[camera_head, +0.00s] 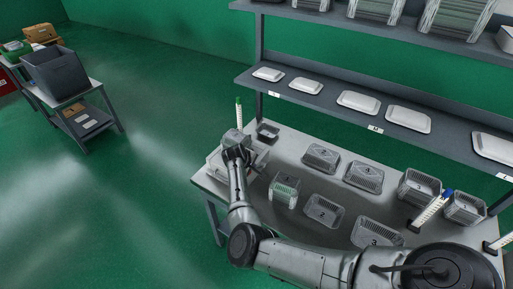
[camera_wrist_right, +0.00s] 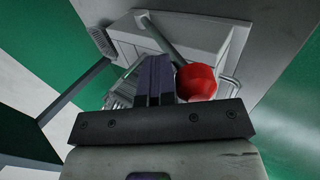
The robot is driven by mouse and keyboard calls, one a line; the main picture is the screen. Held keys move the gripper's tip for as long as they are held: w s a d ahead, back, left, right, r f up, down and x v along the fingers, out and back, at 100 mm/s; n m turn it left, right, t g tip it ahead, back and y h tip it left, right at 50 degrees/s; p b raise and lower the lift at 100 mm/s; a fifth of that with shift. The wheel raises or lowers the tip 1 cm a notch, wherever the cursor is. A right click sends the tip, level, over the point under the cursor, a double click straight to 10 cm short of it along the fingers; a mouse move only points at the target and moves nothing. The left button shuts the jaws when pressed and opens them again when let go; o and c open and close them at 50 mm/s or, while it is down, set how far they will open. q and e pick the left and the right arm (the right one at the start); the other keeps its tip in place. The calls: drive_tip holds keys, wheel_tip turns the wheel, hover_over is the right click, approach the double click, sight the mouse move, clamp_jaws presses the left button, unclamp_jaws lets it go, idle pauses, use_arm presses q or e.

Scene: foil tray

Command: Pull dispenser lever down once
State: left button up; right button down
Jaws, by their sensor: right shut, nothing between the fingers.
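The dispenser (camera_head: 215,162) is a pale grey box at the left end of the bench, partly hidden behind my right arm in the head view. In the right wrist view the dispenser's housing (camera_wrist_right: 205,33) fills the upper middle. Its lever (camera_wrist_right: 158,36) is a grey rod with a round red knob (camera_wrist_right: 197,82) at its end. My right gripper (camera_wrist_right: 157,62) is shut and empty, with its dark fingers just left of the knob in that view. I cannot tell whether they touch the knob. The knob does not show in the head view. My left gripper is not in view.
The grey bench (camera_head: 285,147) holds several clear trays, including one with green-white contents (camera_head: 284,190). A shelf (camera_head: 320,80) with white lidded packs runs above the bench. A side table with a dark bin (camera_head: 58,76) stands far left, with open green floor between.

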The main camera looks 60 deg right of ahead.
drive_tip(key=d+r, duration=0.1)
drive_tip(key=d+r+p, duration=0.1)
drive_tip(key=d, duration=0.1)
drive_tip(key=shift+d+r, duration=0.4)
drive_tip(key=shift+d, duration=0.25)
drive_tip(key=shift+d+r, duration=0.4)
drive_tip(key=shift+d, duration=0.25)
drive_tip(key=shift+w+d+r+p, duration=0.1)
drive_tip(key=shift+d+r, duration=0.3)
drive_tip(key=shift+d, duration=0.25)
drive_tip(key=shift+s+d+r+p, duration=0.1)
drive_tip(key=shift+d+r, duration=0.3)
drive_tip(key=shift+d, duration=0.3)
drive_tip(key=shift+w+d+r+p, duration=0.1)
drive_tip(key=shift+d+r, duration=0.3)
drive_tip(key=shift+d, duration=0.25)
wheel_tip(320, 180, up, 9)
drive_tip(key=p, duration=0.9)
drive_tip(key=shift+p, duration=0.35)
